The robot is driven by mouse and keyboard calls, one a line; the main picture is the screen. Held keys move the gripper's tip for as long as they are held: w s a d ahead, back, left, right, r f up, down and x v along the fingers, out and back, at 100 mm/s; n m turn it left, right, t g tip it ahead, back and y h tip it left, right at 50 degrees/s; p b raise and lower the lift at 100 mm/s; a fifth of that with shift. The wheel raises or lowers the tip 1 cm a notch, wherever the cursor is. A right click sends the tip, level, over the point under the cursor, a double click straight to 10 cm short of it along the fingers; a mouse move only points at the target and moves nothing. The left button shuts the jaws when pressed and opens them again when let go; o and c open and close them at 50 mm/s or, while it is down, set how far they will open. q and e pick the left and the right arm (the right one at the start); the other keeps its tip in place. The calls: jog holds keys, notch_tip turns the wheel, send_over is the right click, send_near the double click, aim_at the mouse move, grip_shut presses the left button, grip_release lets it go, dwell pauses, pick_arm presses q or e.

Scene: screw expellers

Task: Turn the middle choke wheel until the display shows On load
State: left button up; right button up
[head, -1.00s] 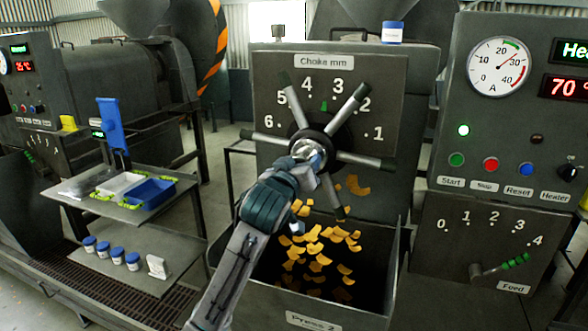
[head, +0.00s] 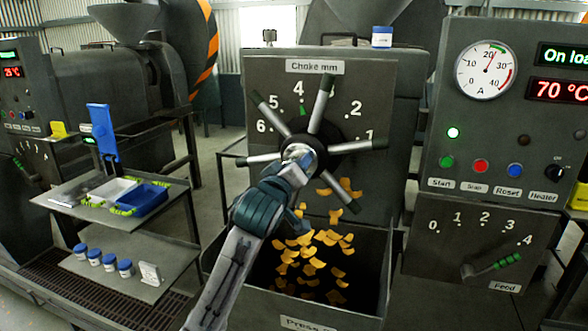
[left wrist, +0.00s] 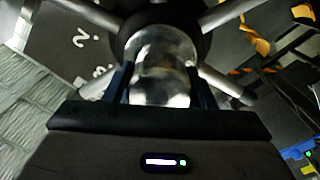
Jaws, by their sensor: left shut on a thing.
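The middle choke wheel (head: 325,142) has a dark hub and several grey spokes with green ends. It sits on the "Choke mm" plate (head: 377,75), numbered 1 to 6. A small green pointer shows close to the 4; a spoke covers the 3. My left gripper (head: 300,154) is shut on the wheel's silver centre boss. In the left wrist view the boss (left wrist: 162,70) lies between the dark fingers. The display (head: 566,54) at right reads "On loa", cut by the picture edge. My right gripper is out of view.
Yellow flakes fall into the open bin (head: 330,322) below the wheel. The right panel holds an ammeter (head: 486,69) near 20, buttons, a 70 °C readout and a feed lever (head: 490,266). A trolley (head: 62,203) stands at left.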

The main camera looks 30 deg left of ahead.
pick_arm(q)
jog(key=o, duration=1.4)
jog(key=b+v, duration=0.2)
jog(key=v, duration=0.9)
jog(key=shift+b, duration=0.35)
jog(key=shift+w, duration=0.1)
